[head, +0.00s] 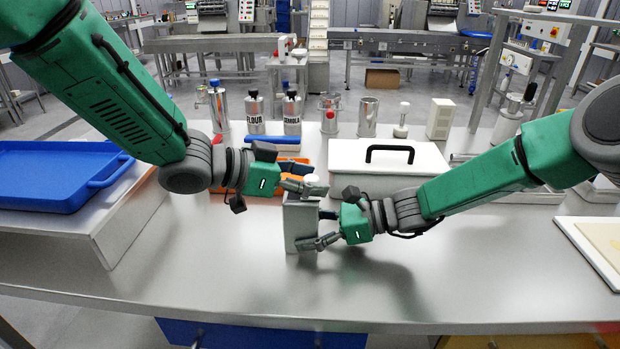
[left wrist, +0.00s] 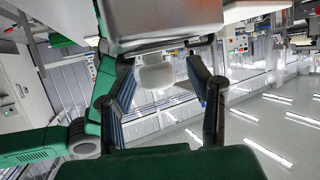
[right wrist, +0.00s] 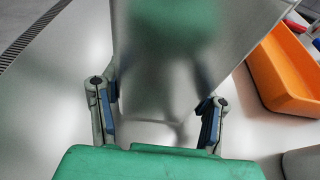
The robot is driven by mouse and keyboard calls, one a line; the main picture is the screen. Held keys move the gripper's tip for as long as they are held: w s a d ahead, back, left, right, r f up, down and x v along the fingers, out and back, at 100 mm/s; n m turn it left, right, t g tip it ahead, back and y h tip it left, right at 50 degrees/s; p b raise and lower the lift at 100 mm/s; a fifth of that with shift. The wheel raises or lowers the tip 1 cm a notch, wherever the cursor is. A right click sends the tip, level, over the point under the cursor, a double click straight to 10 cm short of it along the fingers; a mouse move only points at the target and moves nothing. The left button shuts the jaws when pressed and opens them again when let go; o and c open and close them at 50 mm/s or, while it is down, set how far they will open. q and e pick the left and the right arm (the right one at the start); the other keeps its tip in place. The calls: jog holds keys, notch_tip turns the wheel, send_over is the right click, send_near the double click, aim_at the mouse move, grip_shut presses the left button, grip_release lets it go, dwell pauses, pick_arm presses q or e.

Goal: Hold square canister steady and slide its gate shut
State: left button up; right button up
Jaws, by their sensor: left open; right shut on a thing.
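The square canister (head: 300,226) is a grey metal box standing upright on the steel table (head: 210,262). My right gripper (head: 318,229) is shut on the canister from the right side, low down. In the right wrist view the canister (right wrist: 165,85) fills the middle between my fingers (right wrist: 160,103), its shiny face reflecting green. My left gripper (head: 308,186) is open at the top of the canister, around a white knob (head: 311,179). In the left wrist view this knob (left wrist: 155,75) sits between the spread fingers (left wrist: 160,82), apart from both. The gate's position is hidden.
An orange tray (head: 262,186) lies behind the canister. A white case with a black handle (head: 388,166) stands behind my right gripper. A blue tray (head: 50,175) is at left. The front of the table is clear.

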aim_at(291, 193)
pick_arm(q)
grip_shut()
jog(key=shift+a, duration=1.75)
pick_arm(e)
jog(key=shift+f, duration=0.1)
pick_arm(q)
grip_release()
pick_arm(e)
jog(key=shift+d, duration=0.1)
pick_arm(q)
jog(key=shift+d, duration=0.1)
jog(key=v, duration=1.2)
